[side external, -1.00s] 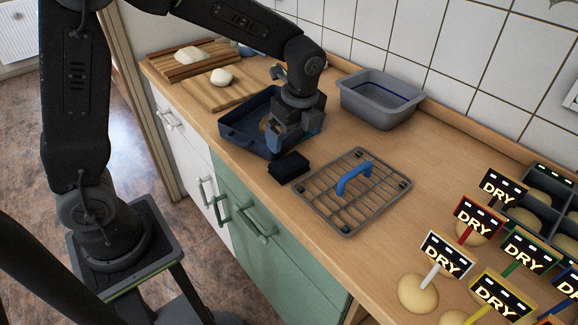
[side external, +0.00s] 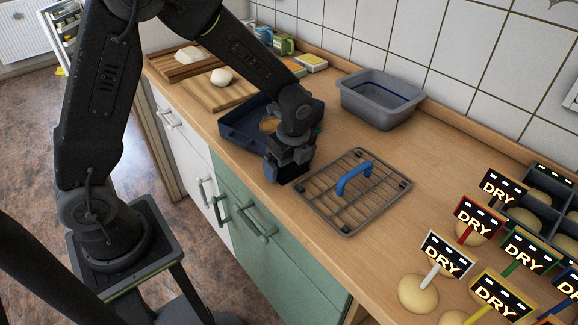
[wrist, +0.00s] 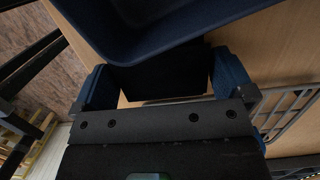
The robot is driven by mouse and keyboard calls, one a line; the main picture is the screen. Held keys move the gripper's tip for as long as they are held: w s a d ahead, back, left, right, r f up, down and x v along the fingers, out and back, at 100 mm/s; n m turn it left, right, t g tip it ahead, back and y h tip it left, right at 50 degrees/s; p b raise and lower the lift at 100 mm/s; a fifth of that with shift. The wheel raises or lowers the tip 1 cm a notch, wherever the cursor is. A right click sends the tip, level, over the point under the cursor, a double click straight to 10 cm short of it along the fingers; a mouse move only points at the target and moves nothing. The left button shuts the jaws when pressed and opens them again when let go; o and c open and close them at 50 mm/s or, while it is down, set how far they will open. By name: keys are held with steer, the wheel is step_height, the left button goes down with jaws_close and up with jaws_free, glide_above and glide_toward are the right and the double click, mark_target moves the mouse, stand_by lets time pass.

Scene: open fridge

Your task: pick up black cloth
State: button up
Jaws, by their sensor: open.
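The black cloth (wrist: 160,76) lies folded on the wooden counter, close against the dark blue tray. In the wrist view it sits between the two blue fingers of my gripper (wrist: 164,82), with bare counter showing at its near edge. In the side view my gripper (side external: 285,170) points down at the cloth's place by the counter's front edge and hides most or all of it. My gripper is open, with a finger on either side of the cloth; I cannot tell whether they touch it.
A wire rack (side external: 318,203) with a blue handle (side external: 351,178) lies close to the right. A grey basin (side external: 381,112) stands at the back. Bread and boards (side external: 232,95) are at left.

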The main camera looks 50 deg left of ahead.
steer(key=shift+c, duration=0.5)
steer(key=c, duration=0.5)
step_height(320, 180, up, 10)
steer(key=shift+r, duration=0.1)
